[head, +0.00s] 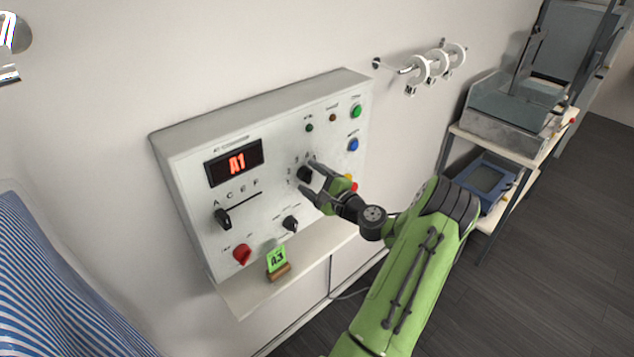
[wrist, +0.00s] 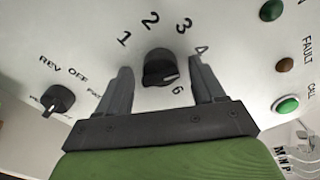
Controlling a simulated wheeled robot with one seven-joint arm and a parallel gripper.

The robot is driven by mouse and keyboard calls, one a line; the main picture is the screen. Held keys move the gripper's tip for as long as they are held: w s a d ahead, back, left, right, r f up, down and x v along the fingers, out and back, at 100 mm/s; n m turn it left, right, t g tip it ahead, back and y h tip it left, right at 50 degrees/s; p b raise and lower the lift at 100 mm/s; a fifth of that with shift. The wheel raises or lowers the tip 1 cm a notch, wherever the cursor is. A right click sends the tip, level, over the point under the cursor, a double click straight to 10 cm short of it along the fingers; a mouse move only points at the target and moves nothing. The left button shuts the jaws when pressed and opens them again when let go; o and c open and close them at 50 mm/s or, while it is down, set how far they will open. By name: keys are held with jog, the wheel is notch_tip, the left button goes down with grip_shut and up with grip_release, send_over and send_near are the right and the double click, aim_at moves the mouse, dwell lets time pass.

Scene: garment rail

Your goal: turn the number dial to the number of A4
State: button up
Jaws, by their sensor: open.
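The number dial (head: 304,174) is a black knob on the grey panel (head: 185,140). In the wrist view, the dial (wrist: 160,68) has numbers around it: 1, 2 and 3 above, 4 at upper right, 6 at lower right. Where its pointer aims is hard to tell. The display (head: 235,162) reads A1 in red. My gripper (head: 309,175) is open at the panel, with one finger on each side of the dial. In the wrist view, gaps show between my gripper (wrist: 161,75) fingers and the knob.
Green (head: 355,111) and blue (head: 353,145) buttons line the right. A green card (head: 277,260) reading A3 stands on the ledge.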

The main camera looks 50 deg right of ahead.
jog(key=b+v, duration=0.3)
jog(key=v, duration=1.2)
jog(key=shift+s, duration=0.4)
